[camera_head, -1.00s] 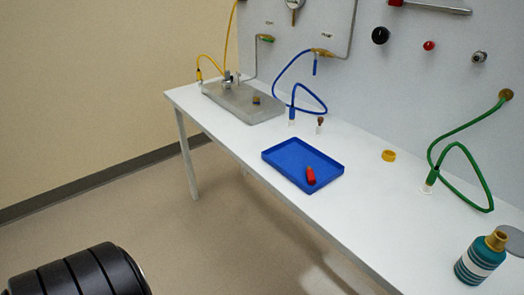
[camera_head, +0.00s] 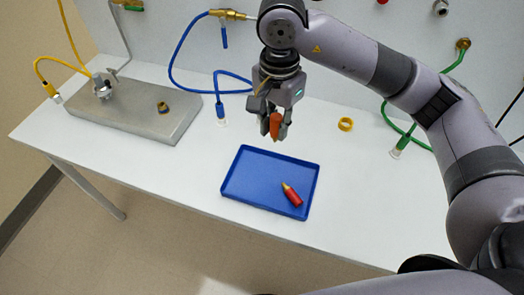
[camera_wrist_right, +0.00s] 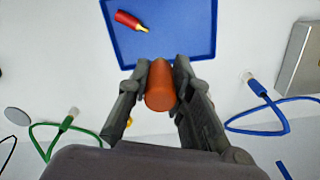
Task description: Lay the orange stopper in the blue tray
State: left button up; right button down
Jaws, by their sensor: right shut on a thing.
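The orange stopper (camera_head: 275,124) is between the fingers of my right gripper (camera_head: 274,130), which is shut on it. The gripper hangs above the table, just behind the blue tray's back edge. The stopper also shows in the right wrist view (camera_wrist_right: 160,88), between both fingers (camera_wrist_right: 160,80). The blue tray (camera_head: 240,185) lies flat on the white table; part of it shows at the top of the right wrist view (camera_wrist_right: 180,45). A red piece with a yellow tip (camera_head: 292,194) lies inside the tray toward its right side. My left gripper is not in view.
A grey metal plate (camera_head: 135,115) with fittings stands at the left. A blue hose (camera_head: 185,88) hangs behind the tray, a green hose (camera_head: 405,130) at the right. A yellow ring (camera_head: 345,124) lies right of the gripper. The tray's left half is clear.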

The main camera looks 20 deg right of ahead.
jog(key=shift+w+r+m, duration=0.25)
jog(key=shift+r+m, duration=0.15)
jog(key=shift+r, duration=0.1)
jog(key=shift+d+f, duration=0.1)
jog(key=shift+f, duration=0.3)
jog(key=f, duration=0.2)
jog(key=f+p, duration=0.1)
jog(key=f, duration=0.1)
jog(key=f+p, duration=0.1)
jog(key=f, duration=0.1)
jog(key=shift+s, duration=0.25)
notch_tip(320, 180, down, 9)
jog(key=shift+w+r+p, duration=0.1)
jog(key=shift+w+p, duration=0.05)
jog(key=shift+p, duration=0.85)
notch_tip(320, 180, down, 4)
jog(key=shift+r+p, duration=0.2)
jog(key=shift+p, duration=0.3)
jog(key=shift+f, duration=0.4)
jog(key=c, duration=1.4)
grip_release()
jog(key=shift+c, duration=0.2)
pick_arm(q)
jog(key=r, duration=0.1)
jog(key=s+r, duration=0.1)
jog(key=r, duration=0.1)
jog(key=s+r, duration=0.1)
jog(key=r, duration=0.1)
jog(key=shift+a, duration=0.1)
